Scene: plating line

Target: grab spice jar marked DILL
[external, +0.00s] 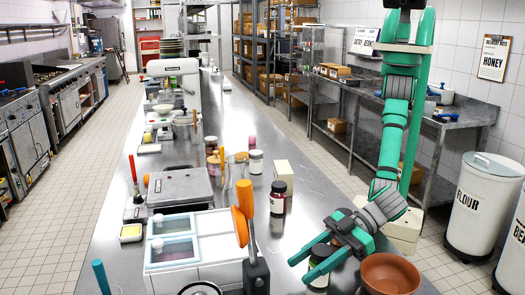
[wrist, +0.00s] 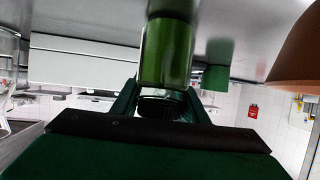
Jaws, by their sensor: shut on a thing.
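A small glass jar with green contents and a dark lid (external: 319,281) stands at the near right part of the steel counter. In the wrist view the green jar (wrist: 167,55) shows large in the middle, upside down in the picture, with its black lid between the fingers. My gripper (external: 302,271) is shut on this jar, one finger on each side of it. It also shows in the wrist view (wrist: 160,100). I cannot read a DILL marking on the jar in either view. The fingers hide part of the jar in the external view.
A terracotta bowl (external: 390,274) stands close to the right of my gripper. A dark red jar (external: 278,197) and a cream box (external: 283,173) stand farther back. A white container with lidded bins (external: 205,248) and an orange-topped tool (external: 243,214) are to the left.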

